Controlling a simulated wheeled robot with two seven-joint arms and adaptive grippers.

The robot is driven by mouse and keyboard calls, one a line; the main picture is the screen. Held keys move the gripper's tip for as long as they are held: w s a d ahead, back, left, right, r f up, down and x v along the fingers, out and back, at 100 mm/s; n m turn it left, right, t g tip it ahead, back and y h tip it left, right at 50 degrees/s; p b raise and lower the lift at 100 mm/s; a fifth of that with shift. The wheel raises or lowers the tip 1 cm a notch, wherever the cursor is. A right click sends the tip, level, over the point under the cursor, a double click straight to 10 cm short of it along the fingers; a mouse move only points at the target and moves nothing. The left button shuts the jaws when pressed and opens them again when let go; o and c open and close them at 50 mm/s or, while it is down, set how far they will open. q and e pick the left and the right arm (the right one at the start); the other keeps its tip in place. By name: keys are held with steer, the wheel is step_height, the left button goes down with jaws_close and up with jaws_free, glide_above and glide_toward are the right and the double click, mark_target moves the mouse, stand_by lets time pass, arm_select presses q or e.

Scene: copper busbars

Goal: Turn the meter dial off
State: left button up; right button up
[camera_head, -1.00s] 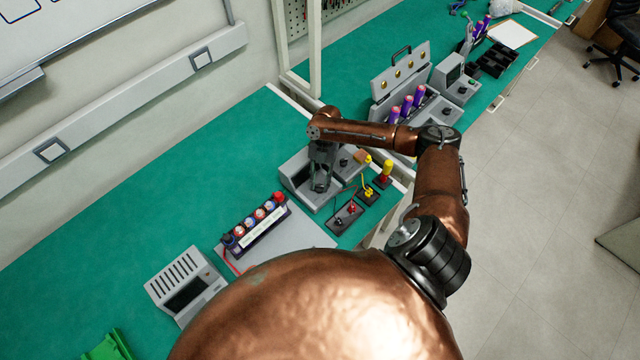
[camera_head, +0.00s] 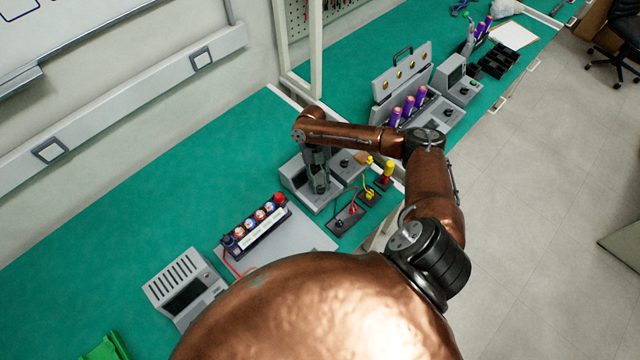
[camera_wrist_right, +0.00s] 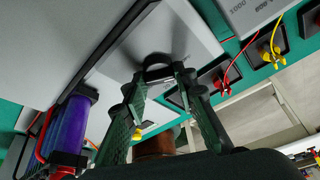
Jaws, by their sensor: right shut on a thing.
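The meter (camera_head: 295,182) is a grey box on the green bench, near the middle of the head view. My right gripper (camera_head: 319,188) comes down over it from above and hides its dial there. In the right wrist view the meter's grey face (camera_wrist_right: 95,65) fills the upper left. A dark round dial (camera_wrist_right: 155,60) stands on that face. The right gripper's fingertips (camera_wrist_right: 155,76) are closed around the dial. The dial's pointer and markings cannot be made out. My left gripper is not in view.
A second grey box with a knob (camera_head: 346,161) is close beside the meter. Terminal blocks with red and yellow leads (camera_head: 347,219) lie in front. A capped row of cylinders (camera_head: 256,225) and a vented grey unit (camera_head: 183,287) stand nearer. Bench at the left is clear.

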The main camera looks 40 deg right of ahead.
steer(key=o, duration=1.2)
steer(key=shift+c, duration=0.2)
steer(key=v, duration=1.2)
